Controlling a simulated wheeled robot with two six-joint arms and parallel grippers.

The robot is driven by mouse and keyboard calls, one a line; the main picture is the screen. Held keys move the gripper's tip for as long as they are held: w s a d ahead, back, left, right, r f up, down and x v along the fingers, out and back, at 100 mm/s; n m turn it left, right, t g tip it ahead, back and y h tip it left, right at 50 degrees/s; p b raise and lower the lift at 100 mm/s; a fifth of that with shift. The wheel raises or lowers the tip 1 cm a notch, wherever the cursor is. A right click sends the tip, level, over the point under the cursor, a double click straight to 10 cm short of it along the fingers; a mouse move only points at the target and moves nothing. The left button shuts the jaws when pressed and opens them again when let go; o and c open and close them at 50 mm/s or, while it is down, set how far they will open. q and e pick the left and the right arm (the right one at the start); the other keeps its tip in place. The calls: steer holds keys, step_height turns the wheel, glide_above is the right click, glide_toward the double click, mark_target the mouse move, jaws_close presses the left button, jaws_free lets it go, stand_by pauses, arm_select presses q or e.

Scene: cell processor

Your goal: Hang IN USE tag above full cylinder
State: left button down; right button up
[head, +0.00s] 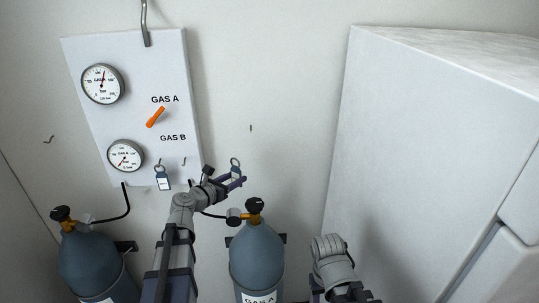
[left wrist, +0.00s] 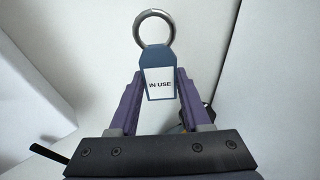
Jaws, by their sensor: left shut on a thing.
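My left gripper (head: 236,182) is shut on the blue IN USE tag (left wrist: 159,80), whose metal ring points up, clear of the fingers. In the head view the tag's ring (head: 236,163) stands above the purple fingers, in front of the wall. A cylinder labelled GAS A (head: 257,255) stands below the gripper. Another cylinder (head: 90,262) stands at the left; its label is cut off. A small hook (head: 251,128) is on the wall above the GAS A cylinder, and another hook (head: 48,139) is above the left one. My right gripper's fingers do not show.
The panel (head: 130,80) carries an upper gauge (head: 102,84) with its needle near upright, a lower gauge (head: 125,155) with its needle at lower left, and an orange handle (head: 155,117). A second tag (head: 163,181) hangs low on it. A big white cabinet (head: 420,150) stands right.

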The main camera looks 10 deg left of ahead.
arm_select(q)
steer(key=shift+w+d+r, duration=0.1)
steer(key=shift+d, duration=0.15)
steer(key=d+r+n+g+y+p, duration=0.1)
steer(key=d+r+n+y+p, duration=0.3)
steer(key=r+p, duration=0.5)
steer(key=d+p, duration=0.1)
steer(key=p, duration=0.3)
steer(key=shift+d+y, duration=0.35)
steer(key=shift+y, duration=0.05)
steer(key=shift+w+a, duration=0.1)
steer(key=shift+w+a+f+b, duration=0.35)
steer(key=shift+w+f+b, duration=0.15)
steer(key=shift+w, duration=0.75)
steer(key=shift+w+a+f+b, duration=0.35)
steer(key=shift+w+f+b, duration=0.15)
steer(key=shift+w, duration=0.7)
steer(key=shift+w+a+f+b, duration=0.4)
steer(key=shift+w+f, duration=0.1)
steer(key=shift+w, duration=0.75)
steer(key=shift+f, duration=0.2)
